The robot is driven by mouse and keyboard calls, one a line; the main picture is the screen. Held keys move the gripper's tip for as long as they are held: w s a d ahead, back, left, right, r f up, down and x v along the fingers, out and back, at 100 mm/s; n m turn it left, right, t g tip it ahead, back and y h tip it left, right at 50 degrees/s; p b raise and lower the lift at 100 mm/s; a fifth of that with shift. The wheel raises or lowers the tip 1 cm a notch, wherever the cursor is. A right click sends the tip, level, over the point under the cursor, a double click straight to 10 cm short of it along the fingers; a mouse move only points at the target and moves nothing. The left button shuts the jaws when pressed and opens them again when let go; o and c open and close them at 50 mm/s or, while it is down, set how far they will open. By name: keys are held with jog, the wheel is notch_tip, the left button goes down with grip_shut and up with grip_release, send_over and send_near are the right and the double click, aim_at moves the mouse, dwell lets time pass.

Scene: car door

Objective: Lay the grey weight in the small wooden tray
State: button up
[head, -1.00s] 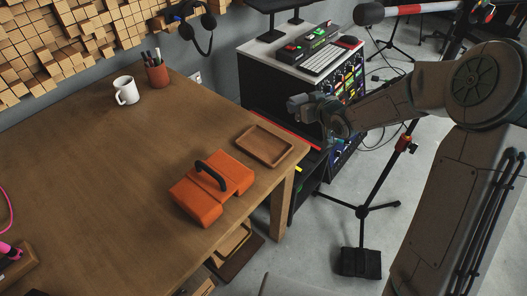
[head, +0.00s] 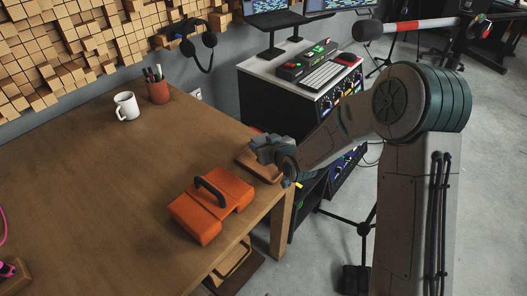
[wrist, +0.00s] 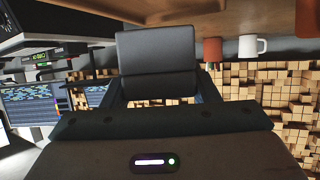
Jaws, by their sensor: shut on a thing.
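The small wooden tray (head: 262,172) lies on the table near its right corner, partly hidden behind my gripper in the head view. My gripper (head: 266,149) is over the tray's right and far part. It is shut on the grey weight, a dark grey block (wrist: 157,52) that fills the space between the fingers (wrist: 157,92) in the wrist view. In the head view the weight blends with the grey gripper. I cannot tell whether it touches the tray.
An orange bag-like object with a black handle (head: 212,204) sits on the table just left of the tray. A white mug (head: 126,106) and a pen cup (head: 158,88) stand at the back. An equipment rack (head: 300,80) stands beyond the table's right edge. The table's middle is clear.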

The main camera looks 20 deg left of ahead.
jog(key=shift+f, duration=1.8)
jog(key=shift+f, duration=0.1)
jog(key=shift+f, duration=0.15)
jog(key=o, duration=1.5)
